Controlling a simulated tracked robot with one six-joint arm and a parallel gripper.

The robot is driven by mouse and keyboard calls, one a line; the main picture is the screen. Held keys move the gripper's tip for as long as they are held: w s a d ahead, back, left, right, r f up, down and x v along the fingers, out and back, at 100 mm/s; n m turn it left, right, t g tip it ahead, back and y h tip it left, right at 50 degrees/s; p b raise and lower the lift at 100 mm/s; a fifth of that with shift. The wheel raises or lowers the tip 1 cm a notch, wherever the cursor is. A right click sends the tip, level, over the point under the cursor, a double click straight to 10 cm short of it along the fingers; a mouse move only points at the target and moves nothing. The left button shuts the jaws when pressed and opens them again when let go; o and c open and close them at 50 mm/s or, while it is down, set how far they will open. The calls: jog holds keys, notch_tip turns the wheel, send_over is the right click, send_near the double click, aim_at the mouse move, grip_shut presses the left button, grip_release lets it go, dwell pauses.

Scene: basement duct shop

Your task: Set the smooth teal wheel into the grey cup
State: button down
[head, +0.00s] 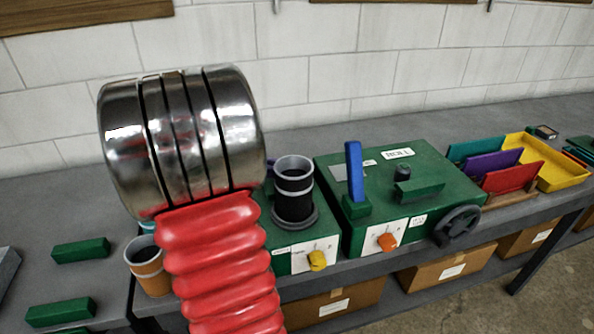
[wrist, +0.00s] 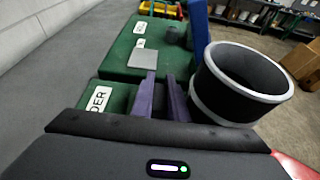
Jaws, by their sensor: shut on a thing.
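My gripper (wrist: 163,78) shows in the wrist view as two narrow purple fingers close together, above the green boxes. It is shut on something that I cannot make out. In the head view my arm hides the gripper. A dark cup with light grey bands (head: 294,190) stands upright on a round flange at the left green box. In the wrist view this cup (wrist: 238,92) is just right of the fingers, its mouth open and dark inside. I cannot identify the teal wheel. A bit of teal (head: 147,227) shows behind the orange cup, mostly hidden.
An orange cup (head: 149,270) stands left of my arm. The right green box (head: 425,165) carries a blue upright lever (head: 354,172), an orange knob (head: 387,242) and a black handwheel (head: 457,226). Coloured trays (head: 555,172) are farther right. Green blocks (head: 81,250) lie at left.

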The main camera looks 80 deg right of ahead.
jog(key=c, duration=2)
grip_release()
jog(key=v, duration=1.2)
